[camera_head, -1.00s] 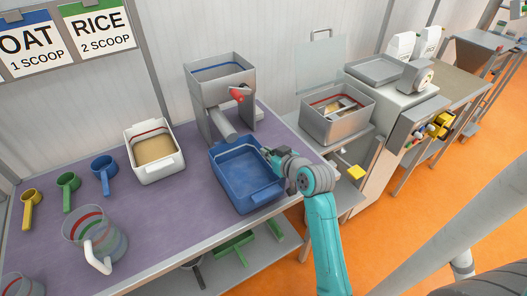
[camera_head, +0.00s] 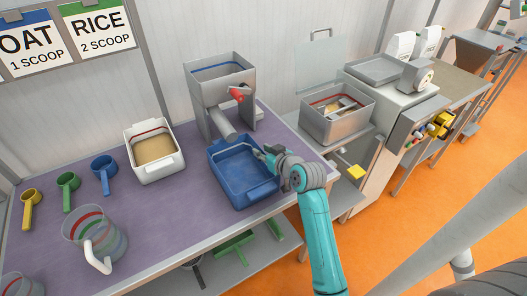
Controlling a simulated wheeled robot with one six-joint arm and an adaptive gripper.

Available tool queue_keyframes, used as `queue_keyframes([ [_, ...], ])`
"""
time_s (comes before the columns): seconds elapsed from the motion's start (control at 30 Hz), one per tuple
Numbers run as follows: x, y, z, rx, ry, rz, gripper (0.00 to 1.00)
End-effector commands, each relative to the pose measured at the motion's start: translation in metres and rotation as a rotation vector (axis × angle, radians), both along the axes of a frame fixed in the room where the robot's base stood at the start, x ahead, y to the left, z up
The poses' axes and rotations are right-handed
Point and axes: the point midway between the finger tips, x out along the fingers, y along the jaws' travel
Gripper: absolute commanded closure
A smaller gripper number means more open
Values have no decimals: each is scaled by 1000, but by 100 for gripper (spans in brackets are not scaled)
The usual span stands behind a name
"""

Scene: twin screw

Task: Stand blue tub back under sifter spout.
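The blue tub (camera_head: 238,187) stands upright on the purple-topped bench, near its front right edge. Its back end is just below the slanted spout (camera_head: 222,124) of the grey sifter (camera_head: 217,75); the spout's mouth is close to the tub's back rim. The tub looks empty. My gripper (camera_head: 261,152) is at the tub's right rim near the back right corner, its fingertips over or against the rim. The fingers are small and partly hidden, so I cannot tell whether they are closed on the wall.
A white tub of grain (camera_head: 155,163) stands left of the sifter. Yellow, green and blue scoops (camera_head: 103,176) and a clear jug (camera_head: 93,236) are farther left. A grey bin (camera_head: 336,118) stands on the right. Purple bench (camera_head: 170,213) is clear left of the blue tub.

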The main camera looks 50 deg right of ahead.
Motion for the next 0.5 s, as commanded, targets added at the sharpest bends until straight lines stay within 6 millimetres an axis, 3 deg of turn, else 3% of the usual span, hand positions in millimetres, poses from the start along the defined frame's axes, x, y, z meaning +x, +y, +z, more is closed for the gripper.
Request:
queue_keyframes([
  [0.27,-8,2,5,0,1,-1,69],
  [0.5,-47,12,22,-1,-1,-3,69],
])
